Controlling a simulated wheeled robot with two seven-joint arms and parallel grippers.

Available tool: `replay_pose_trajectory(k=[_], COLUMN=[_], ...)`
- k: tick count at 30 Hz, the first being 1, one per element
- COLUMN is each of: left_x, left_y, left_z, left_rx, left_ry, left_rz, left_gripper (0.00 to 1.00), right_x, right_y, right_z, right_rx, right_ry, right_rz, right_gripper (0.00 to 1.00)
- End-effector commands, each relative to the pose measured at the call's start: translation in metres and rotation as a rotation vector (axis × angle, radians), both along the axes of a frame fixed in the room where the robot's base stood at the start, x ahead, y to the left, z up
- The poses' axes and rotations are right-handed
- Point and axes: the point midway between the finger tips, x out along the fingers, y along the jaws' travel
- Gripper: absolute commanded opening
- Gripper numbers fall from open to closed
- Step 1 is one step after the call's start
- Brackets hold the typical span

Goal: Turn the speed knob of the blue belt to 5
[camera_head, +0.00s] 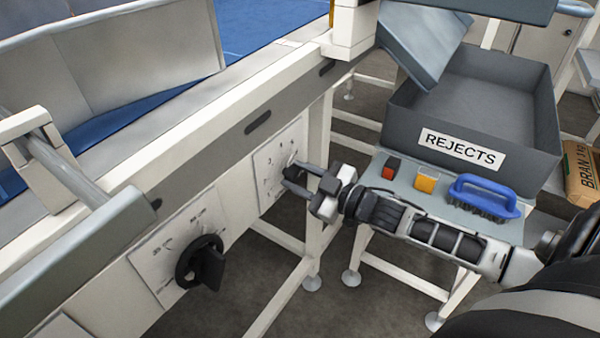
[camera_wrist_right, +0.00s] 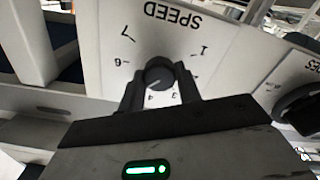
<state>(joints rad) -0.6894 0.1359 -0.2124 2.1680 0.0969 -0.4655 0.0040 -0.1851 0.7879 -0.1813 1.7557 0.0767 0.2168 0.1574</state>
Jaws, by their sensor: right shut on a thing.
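The speed knob (camera_wrist_right: 160,73) is a small dark round knob on a white plate marked SPEED (camera_wrist_right: 171,15). The plate appears upside down in the wrist view, with 1, 3, 4, 6 and 7 readable. A short light mark on the knob points down and slightly left, near the 4; its exact reading is unclear. My right gripper (camera_head: 296,178) is shut on the knob, with a finger on each side in the wrist view (camera_wrist_right: 160,92). In the head view the plate (camera_head: 268,175) sits on the frame of the blue belt (camera_head: 250,25). My left gripper is not in view.
A larger black knob (camera_head: 202,262) on another plate lies to the left.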

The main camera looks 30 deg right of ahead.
Motion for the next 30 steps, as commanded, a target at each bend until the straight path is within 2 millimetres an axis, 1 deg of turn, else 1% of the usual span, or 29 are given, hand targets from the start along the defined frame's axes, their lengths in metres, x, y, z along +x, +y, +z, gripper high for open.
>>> replay_pose_trajectory(k=[9, 22, 23, 24, 25, 30], left_x=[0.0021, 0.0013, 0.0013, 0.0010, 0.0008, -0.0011], left_y=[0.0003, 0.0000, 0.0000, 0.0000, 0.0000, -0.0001], left_z=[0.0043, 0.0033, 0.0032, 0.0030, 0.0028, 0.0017], left_rx=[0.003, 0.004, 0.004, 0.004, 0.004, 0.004], left_ry=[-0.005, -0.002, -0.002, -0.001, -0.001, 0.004], left_rz=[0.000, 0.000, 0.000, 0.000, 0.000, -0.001], left_gripper=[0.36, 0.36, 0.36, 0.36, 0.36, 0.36], right_x=[0.0000, 0.0001, 0.0001, 0.0001, 0.0000, 0.0001], right_y=[0.0010, 0.0011, 0.0011, 0.0011, 0.0010, 0.0006], right_z=[0.0012, 0.0012, 0.0012, 0.0012, 0.0011, 0.0006], right_rx=[-0.081, -0.087, -0.086, -0.086, -0.086, -0.087], right_ry=[-0.037, -0.041, -0.040, -0.040, -0.040, -0.039], right_rz=[0.002, 0.002, 0.002, 0.002, 0.002, 0.001], right_gripper=[0.11, 0.11, 0.42, 0.53, 0.55, 0.55])
